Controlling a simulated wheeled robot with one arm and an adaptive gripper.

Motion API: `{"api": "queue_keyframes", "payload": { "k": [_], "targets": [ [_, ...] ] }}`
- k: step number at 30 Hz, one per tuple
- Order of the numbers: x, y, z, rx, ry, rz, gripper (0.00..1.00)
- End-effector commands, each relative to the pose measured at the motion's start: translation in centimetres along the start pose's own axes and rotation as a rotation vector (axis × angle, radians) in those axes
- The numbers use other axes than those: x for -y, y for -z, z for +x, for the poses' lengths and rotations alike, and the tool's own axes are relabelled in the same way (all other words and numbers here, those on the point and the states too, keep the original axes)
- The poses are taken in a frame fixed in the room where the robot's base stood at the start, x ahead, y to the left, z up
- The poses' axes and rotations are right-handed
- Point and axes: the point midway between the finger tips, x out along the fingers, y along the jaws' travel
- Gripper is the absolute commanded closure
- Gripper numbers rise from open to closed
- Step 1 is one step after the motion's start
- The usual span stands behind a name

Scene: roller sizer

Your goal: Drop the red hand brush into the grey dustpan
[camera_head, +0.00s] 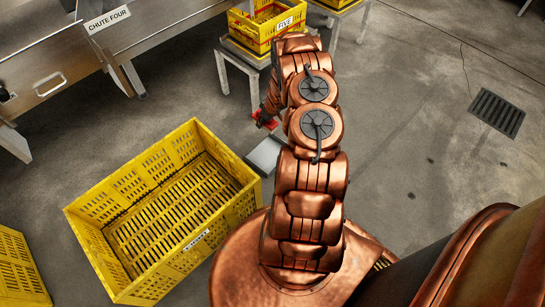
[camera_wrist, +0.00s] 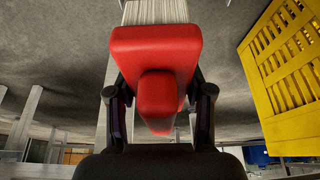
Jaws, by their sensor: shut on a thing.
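The red hand brush (camera_wrist: 157,48) fills the middle of the wrist view, with its handle end toward the camera and pale bristles at the top edge. My gripper (camera_wrist: 158,92) is shut on it, with one dark finger on each side. In the head view a small part of the red brush (camera_head: 266,118) shows beside my arm, and most of it is hidden. The grey dustpan (camera_head: 264,154) lies on the floor between the yellow crate and my arm, partly hidden by the arm. In the head view the brush appears just beyond the dustpan, apart from it. Its height is hard to judge.
A large empty yellow crate (camera_head: 190,131) stands left of the dustpan, and another crate (camera_head: 18,270) is at the lower left. A yellow crate marked FIVE (camera_head: 262,36) sits on a stand at the back. A steel chute (camera_head: 60,60) is at upper left.

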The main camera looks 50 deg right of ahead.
Motion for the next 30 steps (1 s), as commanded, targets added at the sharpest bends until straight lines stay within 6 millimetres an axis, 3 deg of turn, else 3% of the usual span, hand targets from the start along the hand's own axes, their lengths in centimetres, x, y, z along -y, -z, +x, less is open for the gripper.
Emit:
{"api": "queue_keyframes", "payload": {
  "k": [3, 9, 20, 30],
  "targets": [
    [0.5, -2.3, 1.0, 0.000, 0.004, 0.006, 0.87],
    [1.0, -4.8, 2.0, -0.001, 0.004, 0.003, 0.87],
    [1.1, -6.1, 3.0, -0.003, 0.001, -0.004, 0.87],
    [1.1, -7.2, 6.0, -0.004, 0.000, -0.003, 0.87]
  ]
}}
